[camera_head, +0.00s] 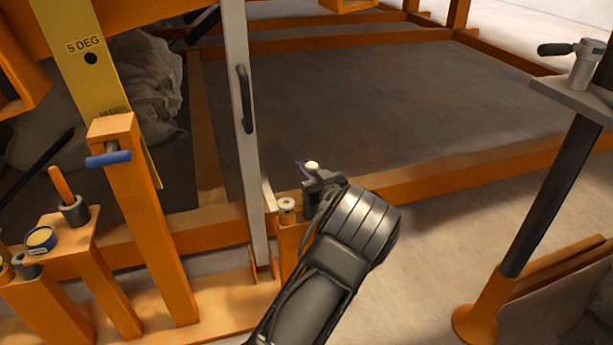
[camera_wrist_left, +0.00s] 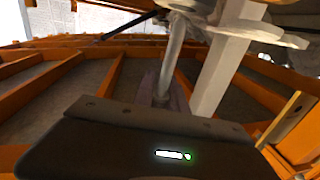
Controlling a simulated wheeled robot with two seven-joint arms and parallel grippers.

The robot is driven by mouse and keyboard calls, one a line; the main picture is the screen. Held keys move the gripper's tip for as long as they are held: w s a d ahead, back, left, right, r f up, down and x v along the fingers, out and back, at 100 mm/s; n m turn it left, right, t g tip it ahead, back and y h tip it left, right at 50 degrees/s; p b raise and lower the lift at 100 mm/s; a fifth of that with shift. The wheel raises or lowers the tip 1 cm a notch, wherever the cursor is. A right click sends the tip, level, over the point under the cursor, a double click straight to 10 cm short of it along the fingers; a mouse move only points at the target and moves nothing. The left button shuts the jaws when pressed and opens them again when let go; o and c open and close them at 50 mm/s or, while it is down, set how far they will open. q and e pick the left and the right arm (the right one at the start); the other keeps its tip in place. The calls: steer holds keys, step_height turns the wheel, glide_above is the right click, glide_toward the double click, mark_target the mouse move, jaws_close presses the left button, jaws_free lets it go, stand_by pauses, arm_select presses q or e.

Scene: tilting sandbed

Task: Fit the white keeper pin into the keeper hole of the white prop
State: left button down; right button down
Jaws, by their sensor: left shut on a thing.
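The white prop (camera_head: 238,110) stands upright and slightly tilted, with a dark handle on its face; its lower end sits in an orange bracket. It also shows in the left wrist view (camera_wrist_left: 228,70). My left gripper (camera_head: 318,180) is right of the prop, apart from it, shut on the white keeper pin (camera_head: 312,166), whose pale head shows above the fingers. In the left wrist view a pale rod, apparently the pin (camera_wrist_left: 174,55), stands left of the prop. The keeper hole cannot be made out. My right gripper is out of view.
A short orange post with a pale round top (camera_head: 287,204) stands between prop and gripper. A taller orange post (camera_head: 145,210) with a blue-handled pin and a yellow "5 DEG" bar (camera_head: 85,55) are left.

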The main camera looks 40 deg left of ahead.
arm_select(q)
step_height(320, 180, up, 3)
steer(key=shift+f+p, duration=0.1)
steer(key=shift+p, duration=0.2)
steer(key=shift+d, duration=0.15)
steer(key=s+d+r+m+t+h, duration=0.2)
steer(key=d+m+t+h, duration=0.1)
steer(key=d, duration=0.7)
steer(key=s+d+r+m+t+h, duration=0.2)
steer(key=d+m+t+h, duration=0.1)
steer(key=d, duration=0.8)
steer(key=s+d+r+m+t+h, duration=0.2)
steer(key=d+h, duration=0.3)
steer(key=d, duration=0.5)
steer(key=shift+d+m+t, duration=0.2)
steer(key=shift+m+t, duration=0.5)
steer(key=shift+r, duration=0.1)
